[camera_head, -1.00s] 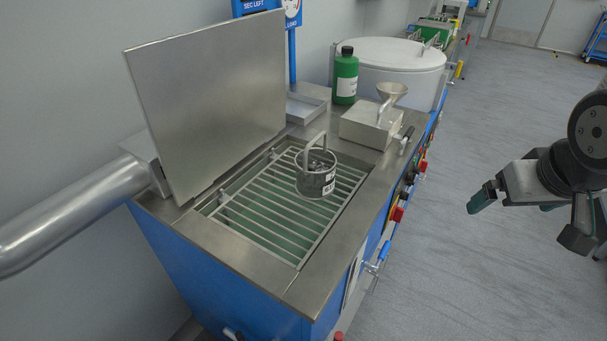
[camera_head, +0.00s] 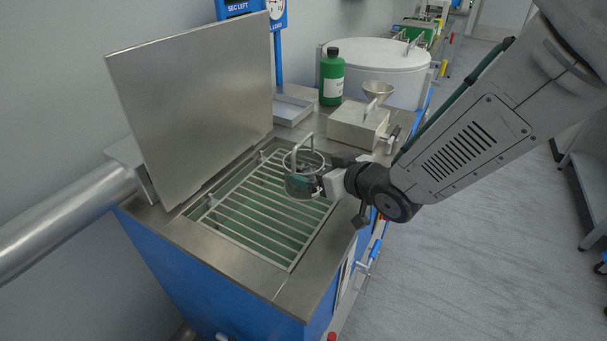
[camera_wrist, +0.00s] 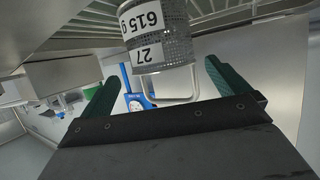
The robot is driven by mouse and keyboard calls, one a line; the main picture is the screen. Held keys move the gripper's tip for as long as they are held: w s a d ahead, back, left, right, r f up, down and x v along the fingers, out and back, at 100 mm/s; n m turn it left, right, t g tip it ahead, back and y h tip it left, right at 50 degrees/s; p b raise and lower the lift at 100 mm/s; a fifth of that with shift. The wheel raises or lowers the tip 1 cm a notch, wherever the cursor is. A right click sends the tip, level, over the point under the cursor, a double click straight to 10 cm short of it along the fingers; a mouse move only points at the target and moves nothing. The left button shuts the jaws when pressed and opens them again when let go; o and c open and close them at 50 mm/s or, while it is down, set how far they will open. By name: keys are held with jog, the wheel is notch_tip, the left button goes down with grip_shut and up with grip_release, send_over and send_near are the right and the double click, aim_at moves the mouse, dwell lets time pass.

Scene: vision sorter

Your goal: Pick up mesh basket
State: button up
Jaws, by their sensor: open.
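The mesh basket (camera_head: 308,160) is a small round metal basket with an upright handle loop and white labels. It stands on the slatted grate (camera_head: 258,222) of the blue machine. In the wrist view the mesh basket (camera_wrist: 172,48) appears upside down, with labels reading "615 g" and "27". My gripper (camera_head: 312,186) is at the basket's right and front side and partly hides its body. In the wrist view my gripper (camera_wrist: 160,76) has its two green fingers spread apart, with the handle loop showing between them. I cannot tell whether a finger touches the basket.
The raised metal lid (camera_head: 195,105) stands behind and left of the grate. A green bottle (camera_head: 331,80), a shallow tray (camera_head: 292,110) and a metal box with a funnel (camera_head: 358,124) sit on the top behind the basket. A large white drum (camera_head: 375,65) is farther back.

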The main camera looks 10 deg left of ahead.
aim_at(308, 166)
jog(key=x, duration=0.4)
jog(key=shift+a+f, duration=0.2)
jog(key=shift+a, duration=0.15)
jog(key=c, duration=1.4)
jog(key=shift+r, duration=0.2)
